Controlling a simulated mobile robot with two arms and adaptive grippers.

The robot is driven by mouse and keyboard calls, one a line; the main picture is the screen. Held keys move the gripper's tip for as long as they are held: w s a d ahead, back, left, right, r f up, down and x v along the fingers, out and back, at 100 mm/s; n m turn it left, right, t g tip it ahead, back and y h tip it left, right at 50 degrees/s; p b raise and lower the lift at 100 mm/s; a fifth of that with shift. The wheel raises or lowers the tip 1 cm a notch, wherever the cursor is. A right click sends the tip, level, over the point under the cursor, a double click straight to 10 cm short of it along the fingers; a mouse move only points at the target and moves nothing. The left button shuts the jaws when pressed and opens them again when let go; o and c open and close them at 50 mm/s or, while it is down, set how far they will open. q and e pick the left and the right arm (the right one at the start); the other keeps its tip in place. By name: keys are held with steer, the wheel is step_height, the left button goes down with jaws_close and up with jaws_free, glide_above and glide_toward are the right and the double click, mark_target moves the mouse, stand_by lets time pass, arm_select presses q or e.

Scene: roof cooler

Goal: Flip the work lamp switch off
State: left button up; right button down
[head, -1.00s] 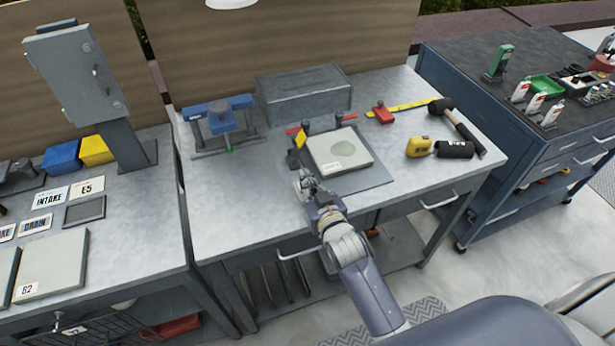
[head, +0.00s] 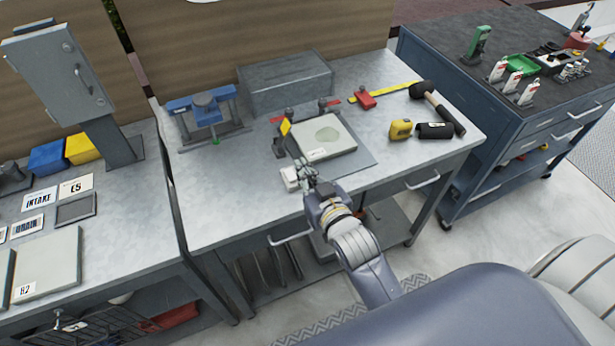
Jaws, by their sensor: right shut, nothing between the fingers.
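A small white box-like thing (head: 290,178) sits on the workbench (head: 230,202) near its front edge; it may be the lamp switch, but its lever is too small to make out. My right gripper (head: 303,169) is shut and empty, just right of this white thing. The gripper covers part of it, and I cannot tell whether they touch. A sliver of a white lamp shade (head: 206,1) shows at the top edge. Its light cannot be judged. My left gripper is not in view.
Behind the gripper, a pale slab (head: 326,138) lies on a grey mat with clamps beside it. A blue vise (head: 207,110), grey box (head: 286,84), yellow tape measure (head: 401,129) and hammer (head: 440,108) lie around. The bench's left front is clear.

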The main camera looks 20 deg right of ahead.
steer(key=shift+v, duration=1.05)
steer(key=shift+r, duration=0.15)
